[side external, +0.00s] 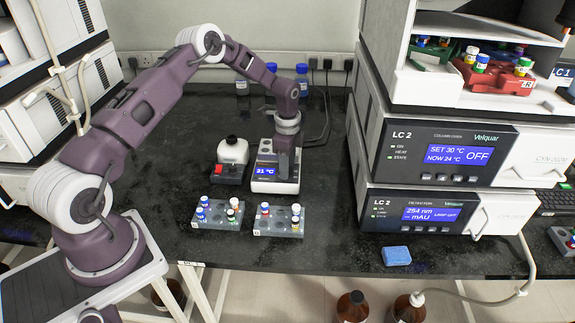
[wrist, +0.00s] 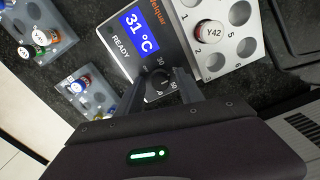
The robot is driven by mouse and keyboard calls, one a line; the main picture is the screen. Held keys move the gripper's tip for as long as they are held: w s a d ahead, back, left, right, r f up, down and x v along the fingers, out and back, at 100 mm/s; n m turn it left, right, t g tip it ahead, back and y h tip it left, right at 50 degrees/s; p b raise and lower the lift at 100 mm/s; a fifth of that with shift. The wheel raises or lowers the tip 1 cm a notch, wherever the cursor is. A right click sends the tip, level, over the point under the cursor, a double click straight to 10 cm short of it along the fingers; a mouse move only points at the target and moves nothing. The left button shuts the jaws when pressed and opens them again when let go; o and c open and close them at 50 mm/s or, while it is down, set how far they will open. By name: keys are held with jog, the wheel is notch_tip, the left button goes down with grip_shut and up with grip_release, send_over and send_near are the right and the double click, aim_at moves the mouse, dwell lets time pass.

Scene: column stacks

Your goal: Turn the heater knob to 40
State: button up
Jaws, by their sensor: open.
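The heater (side external: 272,186) is a small white unit on the dark bench with a blue display reading 31 °C. The display (wrist: 137,31) shows large in the wrist view, beside the word READY. The black round heater knob (wrist: 158,84) is below the display, with scale numbers around it, 30 among them. My gripper (wrist: 161,88) is open, its dark fingers on either side of the knob; I cannot tell whether they touch it. In the side view my gripper (side external: 286,167) points down over the heater and hides the knob.
The heater's block holds a red-and-white vial (wrist: 210,33) labelled Y42. Two grey vial racks (side external: 218,213) (side external: 278,220) stand in front of the heater. Stacked LC units (side external: 425,150) are at right, and a blue sponge (side external: 397,256) lies in front.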

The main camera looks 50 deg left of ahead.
jog(key=shift+r, duration=0.1)
notch_tip(320, 180, up, 7)
jog(key=shift+f, duration=0.1)
